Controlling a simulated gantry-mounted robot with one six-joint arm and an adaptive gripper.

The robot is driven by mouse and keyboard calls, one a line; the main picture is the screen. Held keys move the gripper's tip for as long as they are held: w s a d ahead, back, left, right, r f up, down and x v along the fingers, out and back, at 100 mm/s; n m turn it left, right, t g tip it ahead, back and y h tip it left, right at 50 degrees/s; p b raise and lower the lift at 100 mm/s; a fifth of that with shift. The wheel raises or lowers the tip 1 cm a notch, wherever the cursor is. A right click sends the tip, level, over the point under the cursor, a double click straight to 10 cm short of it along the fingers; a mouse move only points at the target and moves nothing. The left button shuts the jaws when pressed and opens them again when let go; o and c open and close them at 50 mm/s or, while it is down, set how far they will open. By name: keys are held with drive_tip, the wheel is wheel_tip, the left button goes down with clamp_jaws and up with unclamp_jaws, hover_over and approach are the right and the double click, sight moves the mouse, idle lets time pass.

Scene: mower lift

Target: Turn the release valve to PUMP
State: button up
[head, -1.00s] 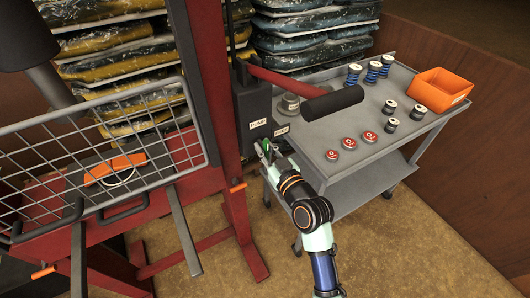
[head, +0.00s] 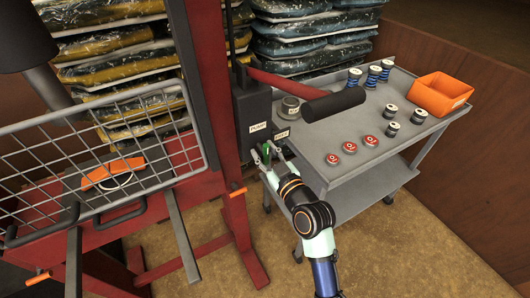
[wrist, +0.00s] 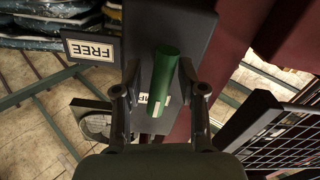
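The release valve's green handle (wrist: 163,80) stands between the two fingers of my gripper (wrist: 158,95) in the wrist view. The fingers are open, with a visible gap on each side of the handle. In the head view the green handle (head: 267,152) is small and partly hidden by my gripper (head: 267,155), in front of the dark pump box (head: 251,107). The PUMP label (head: 257,128) and the FREE label (head: 281,134) show beside it. In the wrist view the FREE label (wrist: 90,49) is upside down at the left, and the PUMP label is mostly behind the handle.
A red pump lever with a black grip (head: 334,104) reaches out above my gripper. A grey cart (head: 405,140) with springs, red-topped parts and an orange bin (head: 440,94) stands at the right. A red lift frame (head: 205,90) and wire basket (head: 100,150) stand at the left.

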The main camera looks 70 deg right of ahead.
drive_tip(key=v, duration=1.2)
idle(0.5)
drive_tip(key=w+a+r+n+t+y+p, duration=0.1)
drive_tip(key=w+a+r+n+y+p, duration=0.3)
drive_tip(key=w+a, duration=0.55)
drive_tip(key=w+a+r+g+y+p, duration=0.1)
drive_tip(key=w+a+r+y+p, duration=0.15)
drive_tip(key=a, duration=0.65)
drive_tip(key=w+a+r+n+y+p, duration=0.1)
drive_tip(key=a+r+y+p, duration=0.15)
drive_tip(key=a, duration=0.65)
drive_tip(key=w+a+r+g+y+p, duration=0.1)
drive_tip(key=a+r+y+p, duration=0.15)
drive_tip(key=a, duration=0.65)
wheel_tip(320, 180, up, 38)
drive_tip(key=p, duration=3.8)
drive_tip(key=shift+a+r+p, duration=0.25)
drive_tip(key=shift+a+p, duration=0.05)
